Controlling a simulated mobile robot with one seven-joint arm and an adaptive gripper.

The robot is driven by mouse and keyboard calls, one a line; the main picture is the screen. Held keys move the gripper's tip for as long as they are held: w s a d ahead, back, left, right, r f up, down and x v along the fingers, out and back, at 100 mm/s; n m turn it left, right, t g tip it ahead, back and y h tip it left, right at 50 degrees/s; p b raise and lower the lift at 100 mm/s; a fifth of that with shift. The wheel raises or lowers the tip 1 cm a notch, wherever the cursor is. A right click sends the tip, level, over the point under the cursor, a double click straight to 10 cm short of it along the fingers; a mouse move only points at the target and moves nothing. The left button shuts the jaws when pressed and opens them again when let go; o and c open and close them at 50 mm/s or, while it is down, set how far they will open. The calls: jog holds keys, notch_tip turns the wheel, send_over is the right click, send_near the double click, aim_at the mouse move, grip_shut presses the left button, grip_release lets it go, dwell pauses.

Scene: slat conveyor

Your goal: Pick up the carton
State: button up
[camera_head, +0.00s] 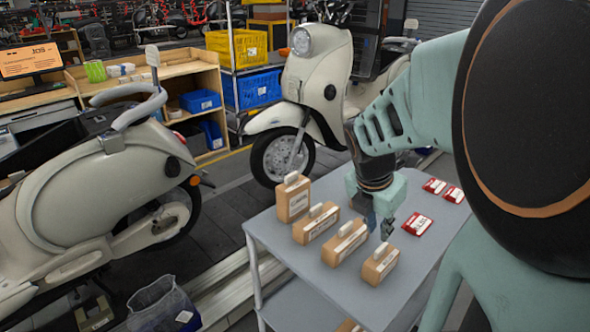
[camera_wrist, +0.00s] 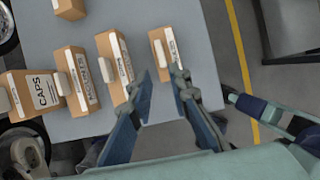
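Several brown cartons with white labels stand in a row on the grey table (camera_head: 285,253). In the head view they are a taller carton (camera_head: 292,203), two middle cartons (camera_head: 314,226) and (camera_head: 343,246), and the nearest carton (camera_head: 378,268). My gripper (camera_head: 378,228) is just behind the nearest two. In the wrist view my gripper (camera_wrist: 160,76) is open and empty, its blue fingers apart. An end carton (camera_wrist: 158,50) lies just beyond the fingertips, and another carton (camera_wrist: 113,70) is beside the left finger. The carton marked CAPS (camera_wrist: 40,90) is at far left.
Another carton (camera_head: 350,326) shows partly below the tabletop. Scooters (camera_head: 90,200) and (camera_head: 320,90) stand left and behind. A bin (camera_head: 162,305) is on the floor at lower left.

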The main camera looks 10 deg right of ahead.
send_over(381, 248)
jog(key=s+a, duration=0.1)
jog(key=f, duration=0.4)
jog(key=shift+s+a+f+b, duration=0.1)
jog(key=shift+a+f+b, duration=0.15)
jog(key=shift+b, duration=0.1)
jog(key=shift+b+x, duration=0.55)
jog(key=shift+x, duration=2.2)
jog(key=shift+a, duration=0.15)
grip_shut()
